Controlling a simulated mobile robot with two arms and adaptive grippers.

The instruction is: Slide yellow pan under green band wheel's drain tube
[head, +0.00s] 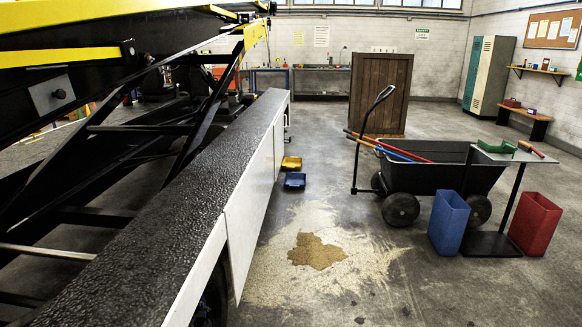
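A small yellow pan (291,163) sits on the floor in the middle of the head view, close to the far part of the loader's white side panel. A blue pan (294,181) sits just in front of it. A dark wheel (211,300) shows partly below the near end of the panel; no green band can be made out on it. A thin pale and green part (287,127) shows at the panel's far end, too small to identify. I cannot make out a drain tube. Neither of my grippers is in view.
The belt loader (150,200) fills the left side. A brown sand-like patch (317,251) lies on the floor ahead. A black cart (430,175), a blue bin (448,222), a red bin (535,223) and a small stand (491,244) are at right. A wooden crate (380,92) stands behind.

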